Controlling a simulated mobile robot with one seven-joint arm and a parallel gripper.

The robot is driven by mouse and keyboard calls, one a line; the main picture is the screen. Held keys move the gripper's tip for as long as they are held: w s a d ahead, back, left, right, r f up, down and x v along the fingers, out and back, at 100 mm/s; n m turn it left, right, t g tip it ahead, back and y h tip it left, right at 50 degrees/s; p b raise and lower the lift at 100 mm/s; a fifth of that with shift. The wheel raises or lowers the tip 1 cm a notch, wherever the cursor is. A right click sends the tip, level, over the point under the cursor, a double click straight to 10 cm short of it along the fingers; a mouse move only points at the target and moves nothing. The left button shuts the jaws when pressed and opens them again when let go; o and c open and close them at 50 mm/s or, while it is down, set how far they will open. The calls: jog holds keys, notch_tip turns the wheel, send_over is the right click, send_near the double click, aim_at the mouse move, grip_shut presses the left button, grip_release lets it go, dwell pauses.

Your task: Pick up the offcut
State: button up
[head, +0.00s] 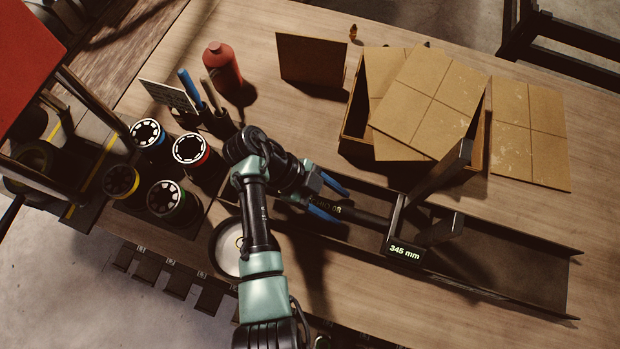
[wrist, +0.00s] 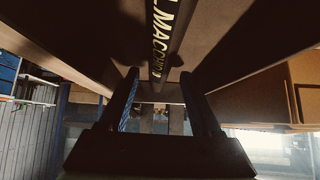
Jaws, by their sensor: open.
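The offcut seems to be the short black hose piece (head: 365,217) with pale lettering, lying along the dark trough (head: 490,285) in the head view. Its right end is by the black stop with the "345 mm" display (head: 404,252). My gripper (head: 342,206) is open, with one blue-padded finger on each side of the hose's left part. In the wrist view the lettered hose (wrist: 170,40) runs down the middle, in line with the gap between the fingers of my gripper (wrist: 160,76). I cannot tell whether either finger touches it.
A red bottle (head: 222,66), a pen holder and several black cylinders with coloured rings (head: 190,149) are at the left. A white round dish (head: 228,250) is beside my arm.

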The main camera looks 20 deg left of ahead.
jog(key=shift+d+f, duration=0.5)
grip_shut()
